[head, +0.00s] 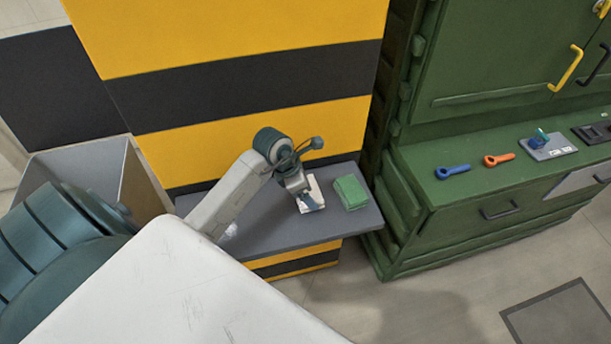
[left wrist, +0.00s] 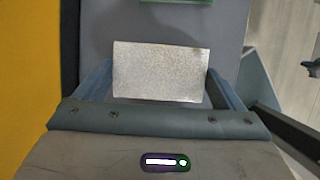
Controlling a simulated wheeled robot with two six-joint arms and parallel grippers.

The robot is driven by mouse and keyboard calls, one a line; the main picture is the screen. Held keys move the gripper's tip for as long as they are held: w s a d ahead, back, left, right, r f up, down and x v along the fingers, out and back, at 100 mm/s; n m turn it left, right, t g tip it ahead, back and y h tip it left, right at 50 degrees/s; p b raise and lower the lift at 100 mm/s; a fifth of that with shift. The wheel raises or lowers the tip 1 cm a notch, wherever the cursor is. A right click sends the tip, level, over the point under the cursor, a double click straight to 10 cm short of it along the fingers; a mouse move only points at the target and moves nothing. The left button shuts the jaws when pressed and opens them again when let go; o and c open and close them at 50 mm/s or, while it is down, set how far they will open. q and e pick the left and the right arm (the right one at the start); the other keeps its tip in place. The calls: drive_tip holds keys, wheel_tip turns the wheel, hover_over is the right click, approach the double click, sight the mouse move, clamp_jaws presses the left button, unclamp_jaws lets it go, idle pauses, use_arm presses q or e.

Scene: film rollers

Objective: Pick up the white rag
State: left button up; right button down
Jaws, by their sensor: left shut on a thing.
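The white rag (head: 313,191) is a small pale block-like cloth on the grey shelf (head: 270,222) in the head view. In the left wrist view the white rag (left wrist: 160,72) lies between the two fingers. My left gripper (head: 306,200) reaches down onto it from the left and is shut on it. The same gripper (left wrist: 162,88) shows its fingers on both sides of the rag in the left wrist view. Whether the rag touches the shelf is hard to tell. My right gripper is not in view.
A green folded cloth (head: 350,192) lies on the shelf just right of the rag. A grey bin (head: 95,172) stands at the left. A yellow and black wall (head: 240,80) rises behind.

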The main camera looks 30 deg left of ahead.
use_arm(q)
drive_tip(key=s+a+b, duration=0.1)
drive_tip(key=s+a, duration=0.1)
drive_tip(key=s, duration=0.1)
drive_tip(key=s+a+r+b, duration=0.1)
drive_tip(key=s+a, duration=0.2)
drive_tip(key=s+a+r+b, duration=0.1)
drive_tip(key=s+a, duration=0.2)
drive_tip(key=shift+s, duration=0.1)
drive_tip(key=shift+s+a, duration=0.4)
drive_tip(key=shift+s, duration=0.2)
drive_tip(key=shift+s+a+r+p, duration=0.25)
drive_tip(key=shift+p, duration=0.05)
drive_tip(key=shift+s+a+p, duration=0.5)
drive_tip(key=shift+s+p, duration=0.1)
drive_tip(key=shift+s, duration=0.05)
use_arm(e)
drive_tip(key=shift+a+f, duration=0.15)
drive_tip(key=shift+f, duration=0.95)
use_arm(q)
drive_tip(key=shift+f, duration=0.1)
